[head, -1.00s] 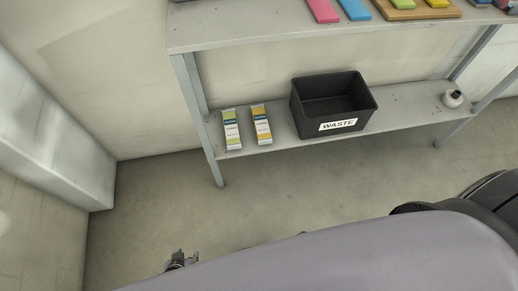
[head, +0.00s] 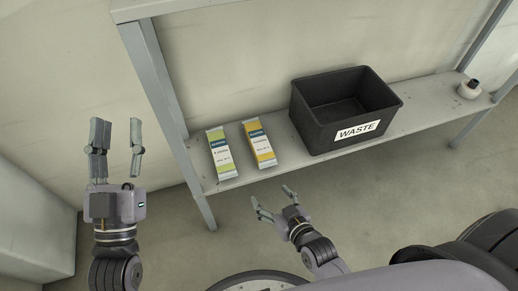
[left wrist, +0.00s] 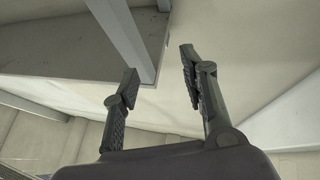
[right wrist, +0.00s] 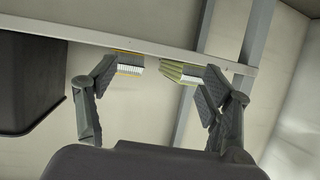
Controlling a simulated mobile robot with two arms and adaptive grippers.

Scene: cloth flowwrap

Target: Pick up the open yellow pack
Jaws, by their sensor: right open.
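The yellow pack (head: 259,143), with white and blue print, lies on the lower shelf board. I cannot tell whether it is open. In the right wrist view its striped end (right wrist: 130,70) shows near the left fingertip. My right gripper (head: 272,196) is open and empty in front of the shelf, short of the pack. It also shows in the right wrist view (right wrist: 159,68). My left gripper (head: 116,123) is open and empty, pointing up left of the shelf leg. It also shows in the left wrist view (left wrist: 160,72).
A green pack (head: 222,152) lies left of the yellow one, with a narrow gap. A black WASTE bin (head: 322,128) stands to the right on the lower shelf (head: 283,160). A small round white item (head: 468,91) is at the far right. A grey leg (head: 155,75) stands at the shelf's left.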

